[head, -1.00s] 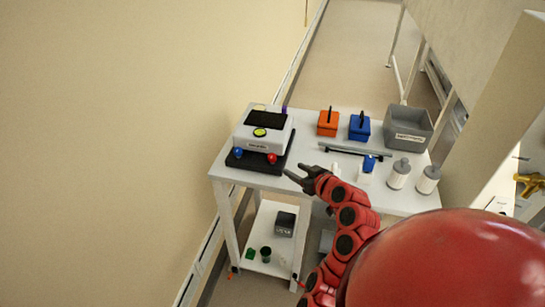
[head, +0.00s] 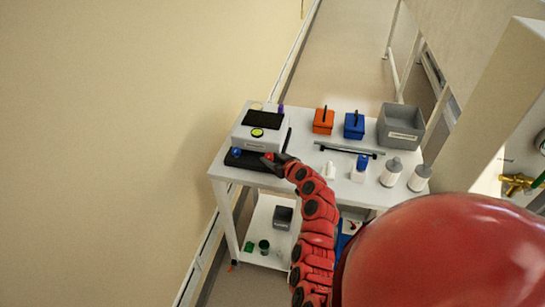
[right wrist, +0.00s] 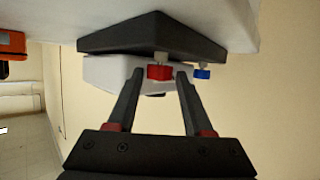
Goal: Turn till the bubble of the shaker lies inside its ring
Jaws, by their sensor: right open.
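The shaker (head: 262,118) is a white and grey box with a dark top, on a black base (head: 240,163) at the left end of the white table. Its round yellow-green bubble level (head: 257,132) shows on the front; the bubble is too small to place against the ring. A blue knob (head: 236,153) and a red knob (head: 269,157) are at the base's front. In the right wrist view the red knob (right wrist: 160,72) lies between the finger tips of my open right gripper (right wrist: 158,80), with the blue knob (right wrist: 202,73) beside it. My left gripper is not in view.
On the table (head: 300,181) stand an orange box (head: 323,122), a blue box (head: 354,126), a grey bin (head: 402,128), white bottles (head: 390,173) and a long dark bar (head: 345,151). A wall is at the left. The lower shelf holds small items.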

